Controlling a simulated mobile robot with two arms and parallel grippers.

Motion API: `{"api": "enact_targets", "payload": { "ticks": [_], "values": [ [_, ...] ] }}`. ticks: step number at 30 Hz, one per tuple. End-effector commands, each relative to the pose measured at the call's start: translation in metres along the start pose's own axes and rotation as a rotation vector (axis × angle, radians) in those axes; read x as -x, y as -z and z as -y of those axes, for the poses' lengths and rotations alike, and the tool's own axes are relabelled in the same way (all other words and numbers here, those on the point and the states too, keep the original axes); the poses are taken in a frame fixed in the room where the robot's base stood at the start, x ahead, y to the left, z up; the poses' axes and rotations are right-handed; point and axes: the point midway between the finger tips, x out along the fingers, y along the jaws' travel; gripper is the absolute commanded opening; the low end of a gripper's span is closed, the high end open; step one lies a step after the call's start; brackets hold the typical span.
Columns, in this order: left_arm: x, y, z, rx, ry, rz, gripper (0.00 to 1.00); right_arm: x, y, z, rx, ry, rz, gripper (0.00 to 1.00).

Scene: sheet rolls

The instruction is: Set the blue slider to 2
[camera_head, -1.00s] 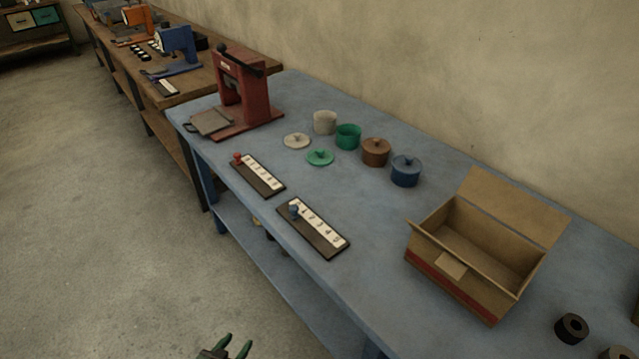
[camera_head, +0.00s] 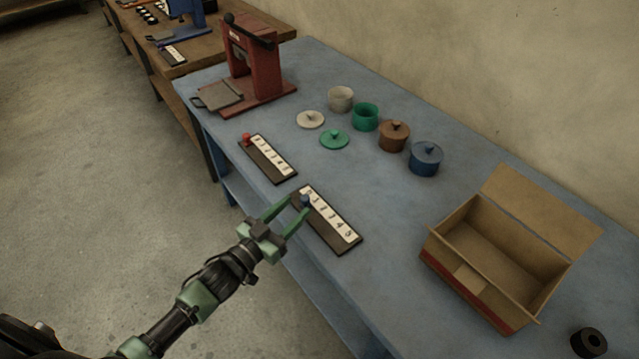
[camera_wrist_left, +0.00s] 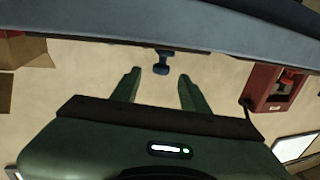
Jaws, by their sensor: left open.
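The blue slider is a small blue knob (camera_head: 304,200) on a dark track (camera_head: 351,246) with a white number strip, at the front edge of the blue table. The knob stands near the track's far left end, by the low numbers; its exact mark is hard to read. My left gripper (camera_head: 297,207) is open, its green fingertips close to the knob from the front. In the left wrist view, which looks upside down, the knob (camera_wrist_left: 162,62) appears between and just beyond the fingertips (camera_wrist_left: 159,78); I see no contact. My right gripper is not in view.
A second track (camera_head: 268,160) with a red knob (camera_head: 247,138) lies to the left. Behind are a red press (camera_head: 250,65), several pots and lids, including a blue pot (camera_head: 425,159). An open cardboard box (camera_head: 480,290) stands on the right.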

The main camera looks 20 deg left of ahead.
Motion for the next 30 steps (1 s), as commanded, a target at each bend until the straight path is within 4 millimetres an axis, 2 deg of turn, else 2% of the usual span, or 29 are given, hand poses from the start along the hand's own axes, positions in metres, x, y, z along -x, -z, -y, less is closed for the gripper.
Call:
{"api": "enact_targets", "payload": {
  "ticks": [6, 16, 21, 28, 29, 30],
  "values": [
    [-0.019, 0.001, 0.0, 0.001, 0.001, -0.001, 0.45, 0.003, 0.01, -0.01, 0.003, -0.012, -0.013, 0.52],
    [-0.068, 0.0, 0.001, 0.001, 0.002, 0.0, 0.45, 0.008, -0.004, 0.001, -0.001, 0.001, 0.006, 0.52],
    [-0.077, -0.001, 0.0, 0.0, 0.001, 0.002, 0.45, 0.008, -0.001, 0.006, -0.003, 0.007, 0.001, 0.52],
    [-0.078, -0.001, 0.0, 0.0, 0.0, 0.002, 0.45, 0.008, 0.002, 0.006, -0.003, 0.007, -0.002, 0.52],
    [-0.078, -0.001, 0.0, 0.0, 0.0, 0.002, 0.39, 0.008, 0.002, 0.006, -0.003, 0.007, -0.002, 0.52],
    [-0.078, -0.001, 0.0, 0.0, 0.001, 0.002, 0.28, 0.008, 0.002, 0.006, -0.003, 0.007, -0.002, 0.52]
  ]
}}
